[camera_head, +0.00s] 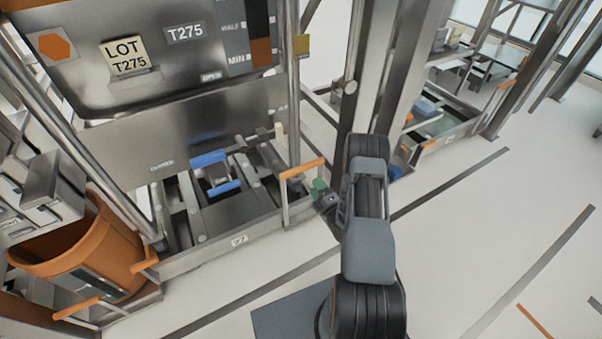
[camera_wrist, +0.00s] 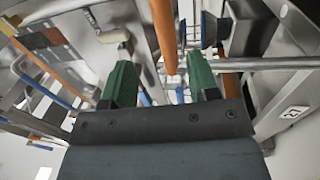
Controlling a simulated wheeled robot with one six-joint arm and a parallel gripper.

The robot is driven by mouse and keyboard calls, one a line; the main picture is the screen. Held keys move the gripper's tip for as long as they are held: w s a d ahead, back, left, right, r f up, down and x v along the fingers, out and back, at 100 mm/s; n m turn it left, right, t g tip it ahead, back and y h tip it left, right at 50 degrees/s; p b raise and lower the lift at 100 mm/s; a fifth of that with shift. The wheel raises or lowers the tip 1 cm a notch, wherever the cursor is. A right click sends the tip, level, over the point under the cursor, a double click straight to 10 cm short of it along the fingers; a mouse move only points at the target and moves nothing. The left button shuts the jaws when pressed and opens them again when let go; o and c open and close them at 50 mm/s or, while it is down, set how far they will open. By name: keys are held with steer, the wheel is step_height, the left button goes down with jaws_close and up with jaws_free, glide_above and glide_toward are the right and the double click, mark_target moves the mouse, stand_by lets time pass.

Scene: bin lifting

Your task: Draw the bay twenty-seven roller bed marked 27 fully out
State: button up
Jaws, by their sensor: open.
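The roller bed (camera_head: 205,254) stands low in the metal frame in the head view, with a small plate marked 27 (camera_head: 239,240) on its front rail. An orange handle (camera_head: 301,169) tops a post at the bed's right front end. My gripper (camera_head: 319,187) is just right of this handle, with one green finger showing and the rest partly hidden by my arm. In the wrist view my gripper (camera_wrist: 160,84) has its green fingers apart. An orange bar (camera_wrist: 165,38) shows beyond the gap between them; I cannot tell whether it touches either finger.
A steel bin (camera_head: 185,60) marked T275 hangs above the bed. Blue-handled parts (camera_head: 209,160) lie in the bay beneath it. An orange tub (camera_head: 85,245) stands at left. A metal upright (camera_head: 360,70) rises behind my arm. Pale floor (camera_head: 480,235) is open at right.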

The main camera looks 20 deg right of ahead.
steer(key=w+a+r+b, duration=0.1)
steer(key=w+b, duration=0.1)
steer(key=w, duration=1)
steer(key=shift+a+r+t+b, duration=0.15)
steer(key=shift+a+t+b, duration=0.15)
steer(key=shift+b, duration=0.1)
steer(key=shift+w, duration=0.1)
